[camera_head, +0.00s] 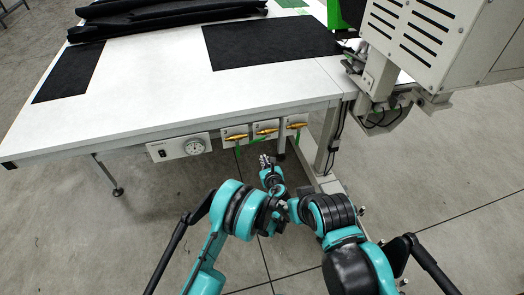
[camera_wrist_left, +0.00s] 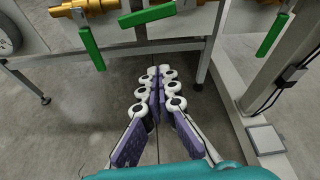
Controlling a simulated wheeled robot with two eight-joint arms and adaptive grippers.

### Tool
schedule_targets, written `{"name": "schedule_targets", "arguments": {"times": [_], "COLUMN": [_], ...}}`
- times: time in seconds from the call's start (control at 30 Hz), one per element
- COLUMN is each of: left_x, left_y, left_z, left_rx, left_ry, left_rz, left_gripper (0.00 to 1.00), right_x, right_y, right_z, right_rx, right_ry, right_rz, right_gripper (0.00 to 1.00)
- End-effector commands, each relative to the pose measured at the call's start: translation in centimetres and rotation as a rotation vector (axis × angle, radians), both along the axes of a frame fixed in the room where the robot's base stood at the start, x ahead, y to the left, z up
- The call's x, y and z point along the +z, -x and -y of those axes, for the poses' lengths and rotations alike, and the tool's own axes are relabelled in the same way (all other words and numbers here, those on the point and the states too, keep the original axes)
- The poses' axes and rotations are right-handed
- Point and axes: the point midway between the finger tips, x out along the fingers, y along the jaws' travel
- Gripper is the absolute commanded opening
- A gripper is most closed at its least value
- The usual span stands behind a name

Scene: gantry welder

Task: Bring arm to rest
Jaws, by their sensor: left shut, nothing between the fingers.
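My left gripper (camera_head: 265,160) is in front of and just below the table's front edge in the head view, under the panels with brass valves. In the left wrist view its two purple-padded fingers (camera_wrist_left: 159,70) meet at the tips; it is shut and empty, with bare floor beyond. It touches nothing that I can see. My left arm (camera_head: 240,210) comes in from the left and bends forward to this gripper. My right arm (camera_head: 340,215) is bent at the lower right; its gripper does not show.
The white table (camera_head: 150,95) carries black sheets (camera_head: 270,42). Below its edge are a gauge panel (camera_head: 180,147) and brass valves (camera_head: 265,131) with green levers (camera_wrist_left: 89,45), close above the left gripper. A table leg (camera_head: 326,140) and the welder head (camera_head: 420,40) stand right.

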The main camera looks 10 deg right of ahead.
Motion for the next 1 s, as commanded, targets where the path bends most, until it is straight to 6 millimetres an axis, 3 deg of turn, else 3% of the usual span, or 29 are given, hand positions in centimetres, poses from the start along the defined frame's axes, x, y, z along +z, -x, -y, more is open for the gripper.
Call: {"name": "schedule_targets", "arguments": {"times": [0.1,0.23,0.57,0.67,0.77,1.0], "left_x": [0.8,1.1,1.7,3.8,7.2,15.9], "left_y": [2.0,3.1,3.2,2.5,1.8,3.0], "left_z": [0.0,0.0,-0.5,-2.2,-5.3,-15.0], "left_rx": [-0.002,-0.001,0.014,0.066,0.164,0.475], "left_ry": [0.001,0.001,0.023,0.105,0.255,0.711], "left_rz": [-0.001,-0.001,-0.007,-0.033,-0.076,-0.171], "left_gripper": [0.00,0.00,0.00,0.00,0.00,0.00], "right_x": [0.8,1.1,1.1,1.1,1.1,1.1], "right_y": [0.0,0.0,0.0,0.0,0.0,0.0], "right_z": [0.0,0.0,0.0,0.0,0.0,0.0], "right_rx": [0.000,0.000,0.000,0.000,0.000,0.000], "right_ry": [0.000,0.000,0.000,0.000,0.000,0.000], "right_rz": [0.000,0.000,0.000,0.000,0.000,0.000], "right_gripper": [0.40,0.40,0.40,0.40,0.40,0.40]}}
